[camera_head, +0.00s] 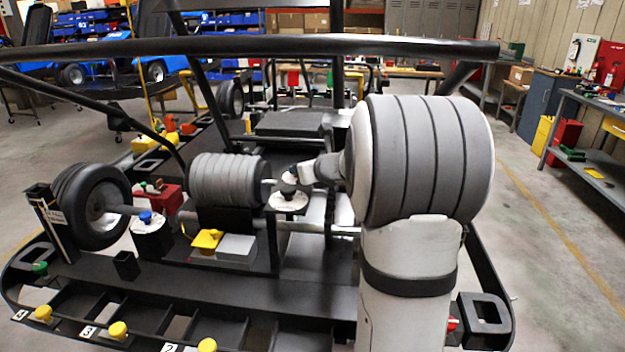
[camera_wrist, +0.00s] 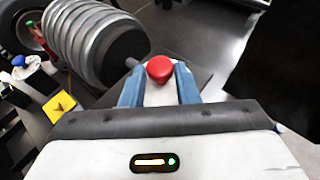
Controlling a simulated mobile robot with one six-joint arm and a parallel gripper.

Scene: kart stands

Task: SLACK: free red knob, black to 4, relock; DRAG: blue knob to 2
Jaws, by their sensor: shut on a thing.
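In the wrist view the round red knob (camera_wrist: 159,69) sits between the two blue fingertips of my gripper (camera_wrist: 160,78), which is shut on it. A white dial plate shows below it. In the head view my gripper (camera_head: 294,172) reaches in from the right, just above a black knob (camera_head: 289,189) on a round white dial (camera_head: 289,202). The red knob is mostly hidden there. The blue knob (camera_head: 145,217) stands on another white dial (camera_head: 151,226) at the left, well apart from my gripper. The dial numbers are too small to read.
A grey ribbed roller (camera_head: 228,180) lies left of the black knob. A yellow piece (camera_head: 207,239) and a grey block (camera_head: 237,248) sit in front. A black bar (camera_head: 250,46) crosses above. Several yellow knobs line the front edge, including one at the left (camera_head: 118,330).

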